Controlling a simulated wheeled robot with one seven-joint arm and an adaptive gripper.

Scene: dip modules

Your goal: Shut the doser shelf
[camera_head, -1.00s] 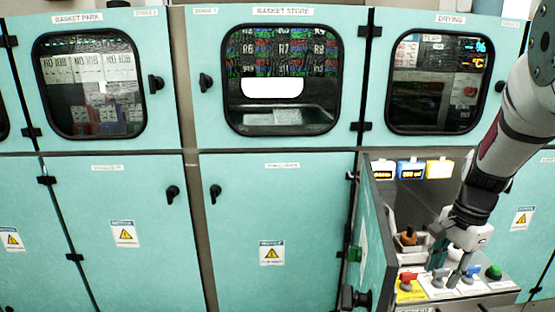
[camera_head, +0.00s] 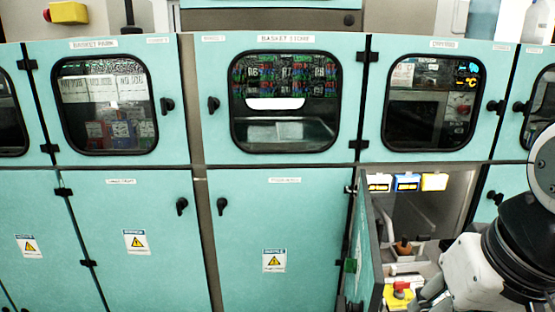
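The doser shelf (camera_head: 391,282) is at the bottom right of the head view, in an open lower compartment. A yellow plate with a red knob (camera_head: 399,290) shows on it. An orange-brown part (camera_head: 403,247) stands farther back. The shelf's front edge is cut off by the frame, and its right side is hidden behind my arm. My gripper (camera_head: 430,290) is low at the right, over or beside the shelf. Its grey fingers are partly cut off and overlapped by my white wrist. I cannot tell whether they touch the shelf or are open.
The teal compartment door (camera_head: 367,245) stands swung open just left of the shelf. Three small displays, including a blue one (camera_head: 406,182), hang at the compartment's top. Closed teal cabinets with windows, such as the basket store (camera_head: 285,48), fill the wall to the left.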

